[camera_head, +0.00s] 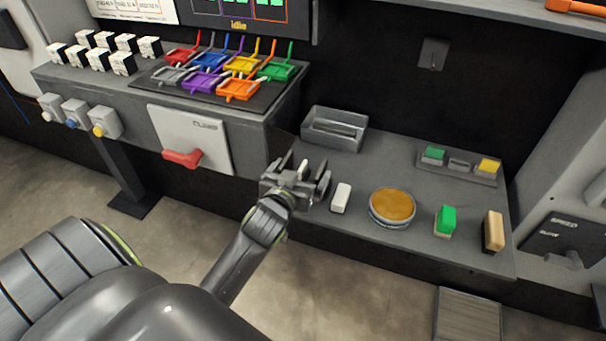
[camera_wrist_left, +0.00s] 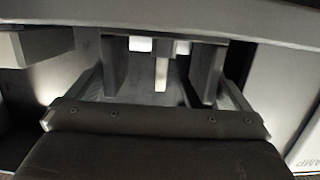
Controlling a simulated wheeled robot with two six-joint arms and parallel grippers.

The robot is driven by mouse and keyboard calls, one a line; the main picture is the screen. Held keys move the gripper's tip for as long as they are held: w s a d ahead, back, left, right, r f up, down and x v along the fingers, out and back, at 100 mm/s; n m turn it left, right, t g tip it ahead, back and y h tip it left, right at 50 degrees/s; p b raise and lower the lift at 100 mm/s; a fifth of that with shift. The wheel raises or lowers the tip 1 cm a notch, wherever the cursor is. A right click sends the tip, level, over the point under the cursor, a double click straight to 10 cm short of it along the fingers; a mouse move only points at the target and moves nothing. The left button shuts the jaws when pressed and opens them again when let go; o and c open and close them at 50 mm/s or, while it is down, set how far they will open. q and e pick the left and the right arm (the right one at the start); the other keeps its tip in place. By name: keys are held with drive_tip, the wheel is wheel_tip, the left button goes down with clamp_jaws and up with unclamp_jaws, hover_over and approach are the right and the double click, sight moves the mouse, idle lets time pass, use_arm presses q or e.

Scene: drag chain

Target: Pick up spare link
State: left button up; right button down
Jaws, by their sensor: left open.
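My left gripper (camera_head: 305,172) is open over the left end of the low grey bench. A small pale upright piece (camera_head: 304,167) shows between its fingers. In the left wrist view the same narrow pale piece (camera_wrist_left: 161,72) stands between the two spread dark fingers of the left gripper (camera_wrist_left: 160,78), with a gap on each side. It may be the spare link, but I cannot tell its full shape, as the gripper partly hides it. My right gripper is not in view.
On the bench (camera_head: 375,240), a white block (camera_head: 341,198) stands just right of the gripper, then a round amber-topped dish (camera_head: 392,206), a green-topped block (camera_head: 446,220) and a tan block (camera_head: 493,231). A grey open bin (camera_head: 335,129) is behind. Coloured links (camera_head: 240,88) lie on the left console.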

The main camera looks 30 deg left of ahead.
use_arm(q)
drive_tip(key=shift+x, duration=1)
drive_tip(key=c, duration=0.7)
